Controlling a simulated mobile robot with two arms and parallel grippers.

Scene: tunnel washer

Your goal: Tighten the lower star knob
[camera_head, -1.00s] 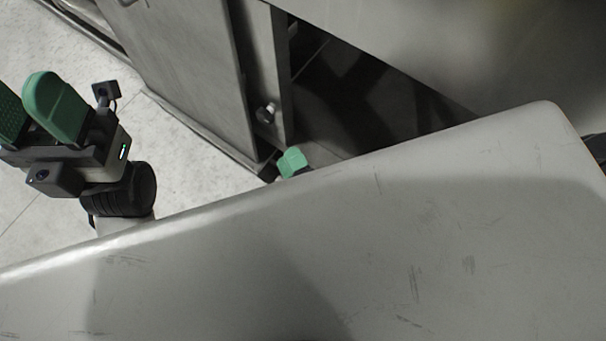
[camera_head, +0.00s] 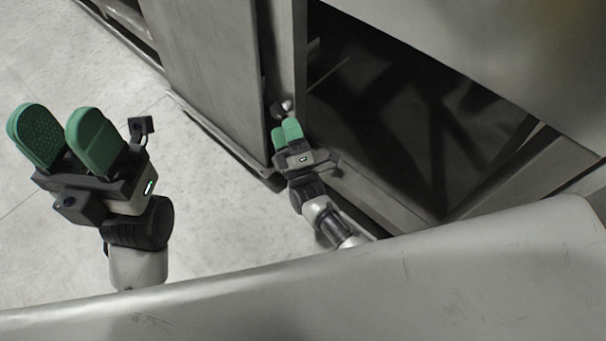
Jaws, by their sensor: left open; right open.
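The lower star knob (camera_head: 287,105) is a small light knob on the narrow upright panel, beside the edge of the grey cabinet door. Only part of it shows. My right gripper (camera_head: 286,128) has green fingertips and is open just below the knob in the picture; I cannot tell whether it touches it. My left gripper (camera_head: 62,135) is open and empty, held over the pale floor at the left, well away from the knob.
The grey metal door (camera_head: 205,70) stands left of the knob. A dark recess with framework (camera_head: 420,130) lies to the right, under a large sloping metal panel (camera_head: 490,50). A smooth pale surface (camera_head: 330,300) fills the foreground. The speckled floor (camera_head: 215,220) at left is clear.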

